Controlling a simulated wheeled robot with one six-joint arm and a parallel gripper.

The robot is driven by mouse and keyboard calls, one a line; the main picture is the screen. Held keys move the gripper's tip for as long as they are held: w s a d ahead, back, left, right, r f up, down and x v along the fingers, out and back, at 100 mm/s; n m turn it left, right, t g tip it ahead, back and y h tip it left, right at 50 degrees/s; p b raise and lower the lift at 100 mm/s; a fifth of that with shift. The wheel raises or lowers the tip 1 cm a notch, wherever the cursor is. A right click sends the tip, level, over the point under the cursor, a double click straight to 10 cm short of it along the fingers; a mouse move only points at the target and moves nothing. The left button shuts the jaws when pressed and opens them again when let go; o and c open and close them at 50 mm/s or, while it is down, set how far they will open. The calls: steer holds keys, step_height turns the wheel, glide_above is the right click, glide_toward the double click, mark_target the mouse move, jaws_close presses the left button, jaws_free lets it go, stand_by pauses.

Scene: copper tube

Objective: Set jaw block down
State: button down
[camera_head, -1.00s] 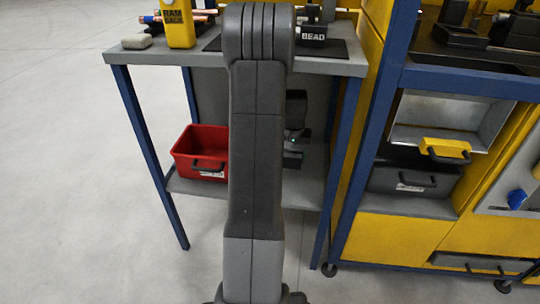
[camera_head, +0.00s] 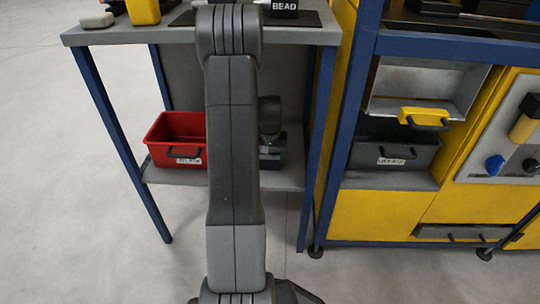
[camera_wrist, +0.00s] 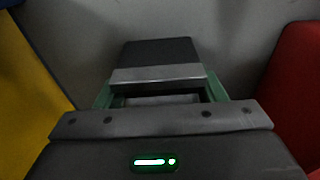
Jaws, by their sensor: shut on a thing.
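In the wrist view, the jaw block (camera_wrist: 156,52) is a dark block with a paler grey near edge. My gripper (camera_wrist: 160,97) is shut on it, with green fingers at its two sides. In the head view, my wrist (camera_head: 270,118) shows partly behind my arm, low over the lower shelf (camera_head: 283,180) and right of the red bin. I cannot tell whether the block touches the shelf.
The red bin (camera_head: 163,157) stands left on the lower shelf. Bench legs (camera_head: 320,150) and a yellow cabinet (camera_head: 375,213) bound the right side. Above is the bench top (camera_head: 100,36) with a BEAD-labelled block (camera_head: 285,5). A dark bin (camera_head: 393,155) sits in the right-hand rack.

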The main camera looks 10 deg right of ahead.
steer(key=shift+c, duration=1.6)
jaws_free()
steer(key=shift+f, duration=0.1)
steer(key=r+p, duration=0.1)
steer(key=r, duration=0.1)
steer(key=r+p, duration=0.1)
steer(key=r, duration=0.2)
steer(key=s+r+p, duration=0.1)
steer(key=r, duration=0.1)
steer(key=shift+a+r, duration=0.15)
steer(key=shift+r, duration=0.2)
